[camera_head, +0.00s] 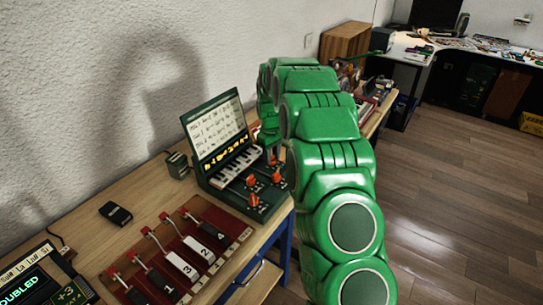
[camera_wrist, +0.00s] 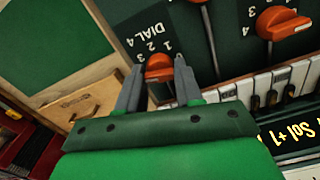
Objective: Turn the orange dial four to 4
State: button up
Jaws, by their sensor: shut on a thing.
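The orange dial four (camera_wrist: 158,68) sits on a dark green panel in the wrist view, beside the printed label "DIAL 4" and small numbers. My gripper (camera_wrist: 159,63) has one grey finger on each side of this dial and is shut on it. The fingers hide part of the dial, and I cannot tell which number it points to. In the head view, my green arm reaches to the far end of the green console (camera_head: 262,212) and hides most of the gripper.
Another orange dial (camera_wrist: 284,22) is close on the right in the wrist view, with piano keys (camera_wrist: 262,95) below it. A red board with numbered keys (camera_head: 181,265) lies nearer on the wooden table.

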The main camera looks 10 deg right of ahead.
jog(key=shift+n, duration=1.1)
jog(key=o, duration=1)
jog(key=shift+o, duration=0.2)
jog(key=shift+r, duration=0.1)
notch_tip(320, 180, up, 7)
jog(key=shift+f, duration=0.1)
jog(key=shift+r, duration=0.45)
